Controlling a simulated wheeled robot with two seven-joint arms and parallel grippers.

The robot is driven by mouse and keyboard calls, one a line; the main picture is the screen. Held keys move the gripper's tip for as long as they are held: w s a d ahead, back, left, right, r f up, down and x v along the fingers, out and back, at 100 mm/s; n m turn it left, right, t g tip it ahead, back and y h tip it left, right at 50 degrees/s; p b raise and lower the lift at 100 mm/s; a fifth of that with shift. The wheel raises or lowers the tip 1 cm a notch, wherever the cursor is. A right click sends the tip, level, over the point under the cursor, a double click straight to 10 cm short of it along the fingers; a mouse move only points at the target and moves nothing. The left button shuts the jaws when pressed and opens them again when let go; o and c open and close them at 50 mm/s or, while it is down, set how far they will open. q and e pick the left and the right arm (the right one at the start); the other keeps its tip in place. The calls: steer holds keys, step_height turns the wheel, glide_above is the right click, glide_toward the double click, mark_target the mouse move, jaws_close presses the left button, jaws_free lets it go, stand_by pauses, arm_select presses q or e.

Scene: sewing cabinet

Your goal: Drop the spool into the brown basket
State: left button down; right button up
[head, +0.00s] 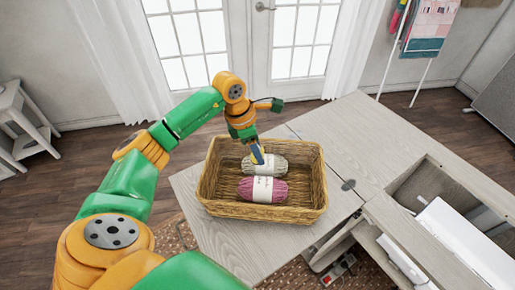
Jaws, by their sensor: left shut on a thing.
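The brown basket (262,212) is a woven wicker one on the wooden cabinet top. My right gripper is not in view.
A grey yarn skein (275,166) and a pink yarn skein (273,191) lie in the basket. The cabinet top (345,135) is clear right of the basket. An open compartment with a white machine (463,243) is at the lower right.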

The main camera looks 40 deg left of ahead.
arm_select(q)
steer(key=c, duration=0.5)
jaws_free()
steer(key=shift+s+d+r, duration=0.1)
steer(key=shift+s+r, duration=0.05)
steer(key=shift+o, duration=0.9)
steer(key=shift+s+d+r, duration=0.1)
steer(key=shift+s, duration=0.05)
steer(key=b+v, duration=0.1)
steer(key=v, duration=0.6)
